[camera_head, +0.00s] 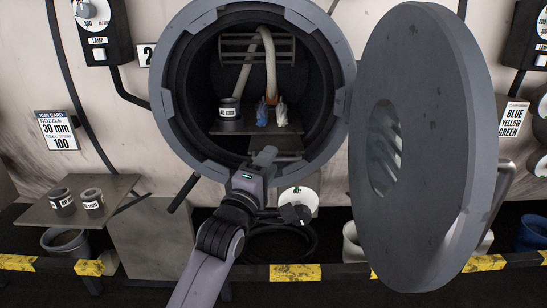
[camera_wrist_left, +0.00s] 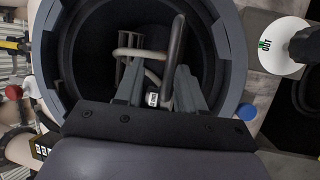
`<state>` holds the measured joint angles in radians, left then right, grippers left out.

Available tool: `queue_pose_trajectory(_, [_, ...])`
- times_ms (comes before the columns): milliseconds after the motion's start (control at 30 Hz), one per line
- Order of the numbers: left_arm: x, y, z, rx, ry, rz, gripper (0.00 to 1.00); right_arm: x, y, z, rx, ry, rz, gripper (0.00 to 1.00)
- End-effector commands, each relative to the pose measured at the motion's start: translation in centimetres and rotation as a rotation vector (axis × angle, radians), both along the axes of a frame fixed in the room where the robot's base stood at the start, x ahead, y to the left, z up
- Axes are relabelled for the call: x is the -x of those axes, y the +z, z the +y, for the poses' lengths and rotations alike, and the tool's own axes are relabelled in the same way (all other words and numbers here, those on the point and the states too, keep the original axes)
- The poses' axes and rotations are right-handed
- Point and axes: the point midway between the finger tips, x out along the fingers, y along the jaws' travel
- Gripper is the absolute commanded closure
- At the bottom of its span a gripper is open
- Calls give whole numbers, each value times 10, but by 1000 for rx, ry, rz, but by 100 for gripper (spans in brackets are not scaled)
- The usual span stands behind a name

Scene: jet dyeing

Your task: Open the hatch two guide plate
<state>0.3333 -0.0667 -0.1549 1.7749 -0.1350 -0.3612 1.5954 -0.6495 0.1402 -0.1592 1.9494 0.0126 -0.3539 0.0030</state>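Hatch two's round grey door (camera_head: 425,130) stands swung open to the right in the head view. The dark round opening has a grey rim (camera_head: 172,105). Inside, a slatted piece (camera_head: 235,42) spans the upper back; I cannot tell whether it is the guide plate. A pale rope (camera_head: 270,60) hangs in front of it. My left gripper (camera_head: 263,157) is at the opening's lower edge, pointing inward. In the left wrist view its fingers (camera_wrist_left: 158,75) are apart with nothing clearly between them. A dark bar (camera_wrist_left: 174,50) shows beyond them. My right gripper is not in view.
A labelled dark ring (camera_head: 229,109) and blue (camera_head: 262,113) and white (camera_head: 281,113) pieces sit on a shelf inside the opening. A side table (camera_head: 115,187) at left holds two labelled rings. A yellow-black rail (camera_head: 295,272) runs along the front.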

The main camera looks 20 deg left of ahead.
Motion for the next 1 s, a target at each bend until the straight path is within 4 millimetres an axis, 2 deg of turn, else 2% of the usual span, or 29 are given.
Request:
queue_pose_trajectory(200, [11,-1,2,0,1,-1,62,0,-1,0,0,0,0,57])
queue_pose_trajectory(567, [13,-2,2,0,1,0,62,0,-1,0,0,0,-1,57])
queue_pose_trajectory(1000, [42,-7,5,0,1,1,62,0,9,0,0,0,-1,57])
